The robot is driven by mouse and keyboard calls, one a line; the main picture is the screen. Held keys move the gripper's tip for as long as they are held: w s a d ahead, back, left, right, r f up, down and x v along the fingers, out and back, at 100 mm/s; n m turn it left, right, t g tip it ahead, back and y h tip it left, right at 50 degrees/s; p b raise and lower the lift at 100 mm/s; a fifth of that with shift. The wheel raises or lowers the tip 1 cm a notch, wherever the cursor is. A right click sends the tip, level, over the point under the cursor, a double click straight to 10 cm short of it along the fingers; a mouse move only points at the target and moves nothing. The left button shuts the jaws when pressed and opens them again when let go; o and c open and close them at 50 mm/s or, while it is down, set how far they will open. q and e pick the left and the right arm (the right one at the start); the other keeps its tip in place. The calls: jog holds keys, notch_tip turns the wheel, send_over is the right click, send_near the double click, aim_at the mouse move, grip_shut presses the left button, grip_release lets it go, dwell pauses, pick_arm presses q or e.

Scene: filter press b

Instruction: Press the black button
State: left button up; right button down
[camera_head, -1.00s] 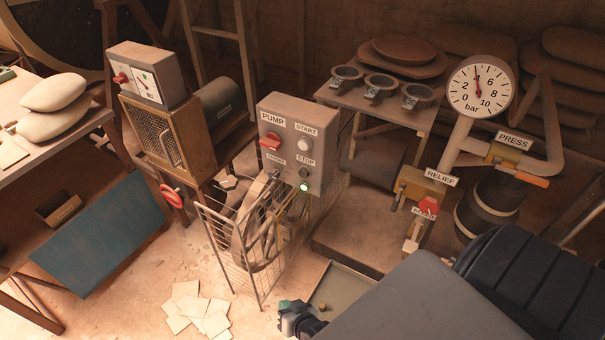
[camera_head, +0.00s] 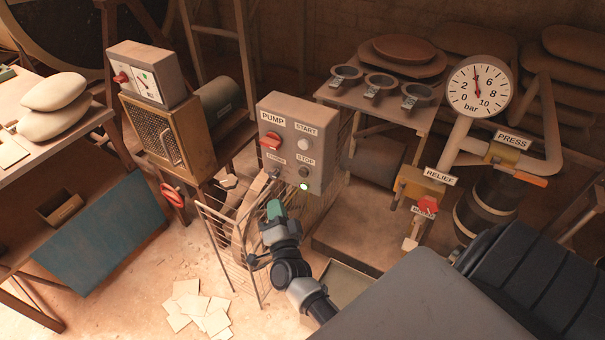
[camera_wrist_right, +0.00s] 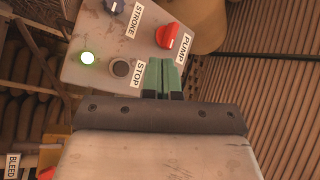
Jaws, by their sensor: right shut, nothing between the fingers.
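The black button (camera_head: 303,173) is under the STOP label on the front of the grey pump control box (camera_head: 287,158). In the right wrist view the black button (camera_wrist_right: 120,67) shows just left of my fingertips, beside the STOP label. My right gripper (camera_head: 274,208) is shut and empty, with green fingertips. In the head view it is below and left of the black button, in front of the box's lower edge. In the wrist view its fingers (camera_wrist_right: 161,76) point at the panel and hide part of it; contact cannot be told. My left gripper is out of view.
The panel also carries a red PUMP knob (camera_head: 271,140), a pale START button (camera_head: 303,144), a dark selector knob (camera_wrist_right: 114,6) and a lit green lamp (camera_head: 304,187). A wire cage (camera_head: 232,250) stands below.

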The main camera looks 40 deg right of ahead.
aim_at(304, 173)
jog(key=w+d+b, duration=0.2)
jog(key=w+d, duration=0.1)
jog(key=d, duration=0.5)
jog(key=shift+w, duration=0.2)
jog(key=shift+d, duration=0.2)
dwell(1.8)
jog(key=shift+w+d, duration=0.15)
jog(key=shift+d, duration=0.15)
jog(key=shift+w+d, duration=0.2)
jog(key=shift+d, duration=0.25)
dwell(0.7)
jog(key=shift+a, duration=0.1)
jog(key=shift+s+a, duration=0.4)
jog(key=shift+a, duration=0.4)
